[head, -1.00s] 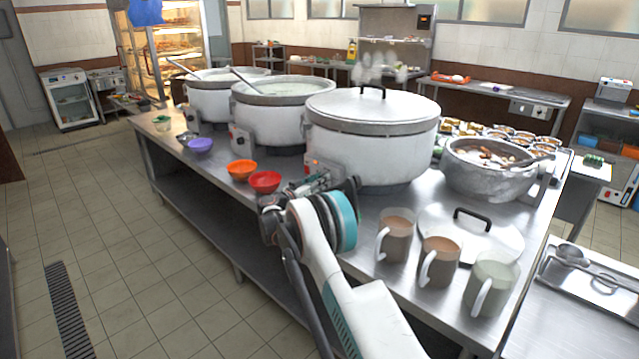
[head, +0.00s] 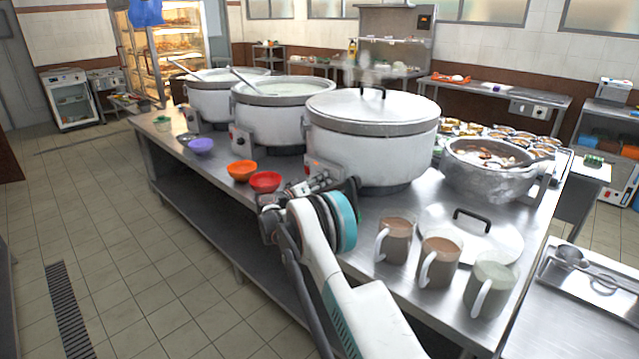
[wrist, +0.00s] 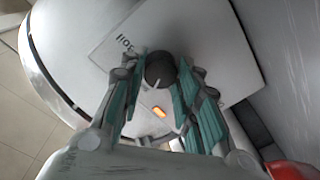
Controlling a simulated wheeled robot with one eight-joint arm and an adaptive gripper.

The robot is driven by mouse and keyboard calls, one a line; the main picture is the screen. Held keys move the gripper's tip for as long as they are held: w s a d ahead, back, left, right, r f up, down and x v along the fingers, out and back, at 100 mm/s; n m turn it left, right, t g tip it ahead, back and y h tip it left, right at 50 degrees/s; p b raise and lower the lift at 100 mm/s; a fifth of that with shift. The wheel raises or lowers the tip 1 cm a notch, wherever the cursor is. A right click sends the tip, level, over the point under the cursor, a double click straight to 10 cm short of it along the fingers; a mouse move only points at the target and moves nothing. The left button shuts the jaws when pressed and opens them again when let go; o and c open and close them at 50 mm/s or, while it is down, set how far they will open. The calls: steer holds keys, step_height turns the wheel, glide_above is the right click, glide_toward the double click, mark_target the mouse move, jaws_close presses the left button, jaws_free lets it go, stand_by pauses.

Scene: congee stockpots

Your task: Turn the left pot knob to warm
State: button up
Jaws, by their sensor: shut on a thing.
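Three white pots stand in a row on the steel table. The lidded pot (head: 372,150) is nearest, with the middle pot (head: 268,118) and the far-left pot (head: 212,104) behind it to the left. My gripper (head: 322,182) is at the control box (head: 318,165) of the lidded pot. In the wrist view, the dark round knob (wrist: 160,69) sits between the green-padded fingers of my gripper (wrist: 159,80), which are shut on it. The knob's pale mark points down in the picture, toward a lit orange lamp (wrist: 160,112). An upside-down label (wrist: 125,41) is partly visible beside the knob.
A red bowl (head: 265,181) and an orange bowl (head: 242,170) stand just left of my gripper. Several mugs (head: 440,262) and a loose lid (head: 490,240) lie right of my arm. Open tiled floor (head: 130,240) lies left of the table.

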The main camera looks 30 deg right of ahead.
steer(key=n, duration=0.4)
steer(key=shift+w, duration=0.1)
steer(key=shift+n, duration=2.1)
steer(key=o, duration=1.1)
steer(key=shift+c, duration=0.2)
steer(key=v, duration=1.2)
steer(key=shift+w+r, duration=0.1)
steer(key=shift+r, duration=0.05)
